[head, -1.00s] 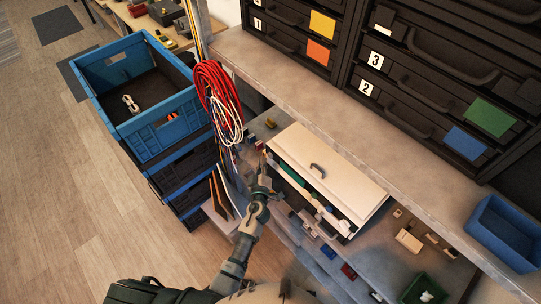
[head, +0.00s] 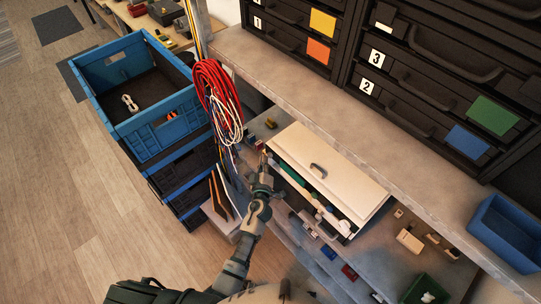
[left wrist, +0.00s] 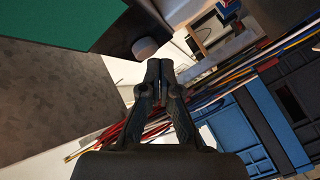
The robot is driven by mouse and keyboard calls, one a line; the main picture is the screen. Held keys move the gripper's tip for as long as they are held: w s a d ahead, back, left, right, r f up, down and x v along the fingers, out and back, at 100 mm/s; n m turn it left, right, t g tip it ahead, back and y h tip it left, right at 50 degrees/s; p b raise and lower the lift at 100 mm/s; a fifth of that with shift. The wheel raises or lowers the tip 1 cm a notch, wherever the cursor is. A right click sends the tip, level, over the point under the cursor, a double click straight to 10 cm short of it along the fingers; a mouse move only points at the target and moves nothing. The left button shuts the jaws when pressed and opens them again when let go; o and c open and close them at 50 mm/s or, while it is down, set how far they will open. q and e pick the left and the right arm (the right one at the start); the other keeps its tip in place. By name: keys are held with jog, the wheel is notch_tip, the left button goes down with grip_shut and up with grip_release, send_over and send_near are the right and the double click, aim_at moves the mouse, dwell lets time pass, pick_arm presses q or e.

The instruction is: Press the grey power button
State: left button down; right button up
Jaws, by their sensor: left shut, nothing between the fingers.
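My left gripper (head: 264,160) is at the left end of the white-lidded cabinet (head: 325,170) on the workbench. Its dark fingers are closed together and empty, as the left wrist view (left wrist: 160,68) shows. In the left wrist view, a rounded grey knob-like part (left wrist: 145,48) sits beside a green panel (left wrist: 75,22), just beyond and slightly left of the fingertips. It may be the grey power button, but I cannot tell for sure. A gap shows between it and the fingertips in the picture. I cannot pick out the button in the head view. My right gripper is not in view.
Red and white cable coils (head: 215,95) hang left of the cabinet. Blue crates (head: 165,125) are stacked on the left. A shelf (head: 310,105) with black drawers runs above the cabinet. A blue bin (head: 505,232) stands at right. Small parts lie on the bench.

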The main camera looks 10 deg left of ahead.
pick_arm(q)
jog(key=shift+w+d+b, duration=0.25)
jog(key=shift+w+b, duration=0.15)
jog(key=shift+b, duration=0.05)
dwell(0.6)
jog(key=shift+s, duration=0.1)
jog(key=shift+s+a, duration=0.55)
jog(key=shift+s, duration=0.1)
jog(key=s+a, duration=0.3)
jog(key=s, duration=0.1)
jog(key=shift+s+a+p, duration=0.4)
jog(key=shift+p, duration=0.05)
